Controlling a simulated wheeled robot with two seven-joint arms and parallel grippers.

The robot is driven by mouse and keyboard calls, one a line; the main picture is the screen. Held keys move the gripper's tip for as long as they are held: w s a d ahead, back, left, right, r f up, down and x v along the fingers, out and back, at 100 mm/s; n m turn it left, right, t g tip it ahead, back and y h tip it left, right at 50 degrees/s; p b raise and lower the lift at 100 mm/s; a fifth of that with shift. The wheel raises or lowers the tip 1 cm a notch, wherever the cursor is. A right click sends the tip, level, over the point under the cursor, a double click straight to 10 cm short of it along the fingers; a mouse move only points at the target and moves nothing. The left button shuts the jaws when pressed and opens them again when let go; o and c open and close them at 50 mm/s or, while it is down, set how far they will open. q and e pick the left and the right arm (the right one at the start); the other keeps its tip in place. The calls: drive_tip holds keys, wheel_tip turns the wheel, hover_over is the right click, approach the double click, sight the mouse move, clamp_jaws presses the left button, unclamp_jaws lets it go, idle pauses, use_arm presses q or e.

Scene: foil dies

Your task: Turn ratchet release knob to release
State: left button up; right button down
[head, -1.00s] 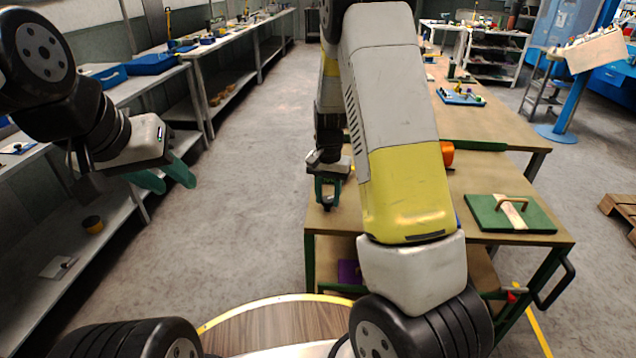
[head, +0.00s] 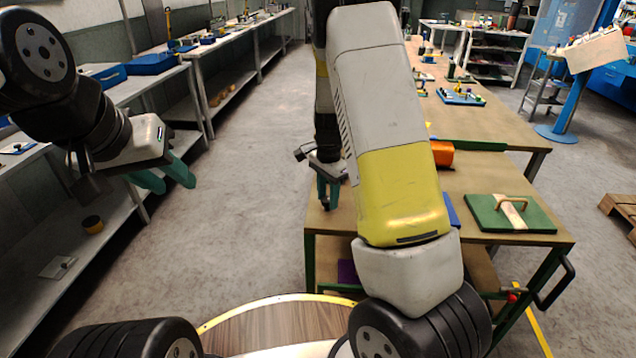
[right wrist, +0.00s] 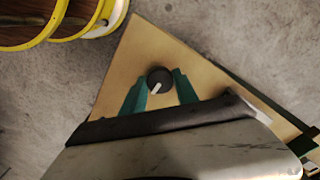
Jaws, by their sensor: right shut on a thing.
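The ratchet release knob (right wrist: 159,80) is round and black with a white pointer line. It sits near the corner of the tan bench top (right wrist: 137,62) in the right wrist view. The white line points down and to the left there. My right gripper (head: 328,198) is over the left front edge of the bench, its green fingers shut on the knob's sides. In the head view the fingers and my arm mostly hide the knob. My left gripper (head: 178,184) is open and empty, off to the left above the floor.
A green board with a wooden handle (head: 511,213) lies on the bench's right side. An orange object (head: 442,153) and a blue one (head: 450,210) show partly behind my right arm. Shelving stands along the left, with clear floor between.

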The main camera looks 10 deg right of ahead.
sight(328, 199)
idle(0.3)
drive_tip(key=c, duration=1)
unclamp_jaws()
drive_tip(key=shift+o, duration=0.2)
wheel_tip(328, 199, up, 7)
drive_tip(key=shift+r, duration=0.4)
